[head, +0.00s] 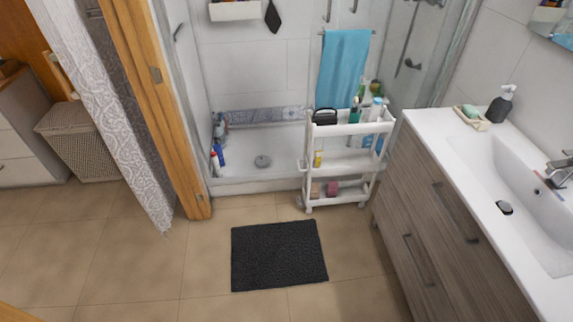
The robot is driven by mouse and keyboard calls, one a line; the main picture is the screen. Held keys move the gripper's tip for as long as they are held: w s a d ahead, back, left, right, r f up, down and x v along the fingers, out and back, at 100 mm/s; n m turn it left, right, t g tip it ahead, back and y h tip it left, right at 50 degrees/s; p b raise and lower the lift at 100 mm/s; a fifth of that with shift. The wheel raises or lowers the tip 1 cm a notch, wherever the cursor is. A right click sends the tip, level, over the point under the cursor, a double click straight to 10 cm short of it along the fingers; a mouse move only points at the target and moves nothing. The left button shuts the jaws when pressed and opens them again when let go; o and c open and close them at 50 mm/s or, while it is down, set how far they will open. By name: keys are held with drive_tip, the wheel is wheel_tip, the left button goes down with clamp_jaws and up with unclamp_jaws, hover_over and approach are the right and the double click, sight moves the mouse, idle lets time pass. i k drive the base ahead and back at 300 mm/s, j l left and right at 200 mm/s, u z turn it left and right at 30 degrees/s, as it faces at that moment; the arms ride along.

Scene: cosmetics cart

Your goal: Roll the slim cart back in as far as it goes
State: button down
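The slim white cart (345,161) stands upright on the floor in the head view, between the shower and the vanity. It has three tiers. Its top tier holds several bottles and a black item (325,117). A small yellow bottle (317,159) stands on the middle tier. A pink item (332,189) and a tan item (315,191) sit on the bottom tier. The cart's right end is close to the vanity's far end; I cannot tell whether they touch. My gripper is not in view.
The vanity (425,190) with a white sink (520,180) fills the right side. A black mat (278,255) lies on the floor in front of the cart. A wooden door frame (160,110) and patterned curtain (115,120) stand at left. Tiled floor (130,260) is clear left of the mat.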

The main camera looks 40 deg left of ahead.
sight(377, 119)
drive_tip(key=u, duration=1.35)
drive_tip(key=i+j+z, duration=0.25)
drive_tip(key=i+j, duration=0.4)
drive_tip(key=i, duration=0.35)
drive_tip(key=i+j+z, duration=0.25)
drive_tip(key=i+j, duration=0.6)
drive_tip(key=i, duration=0.05)
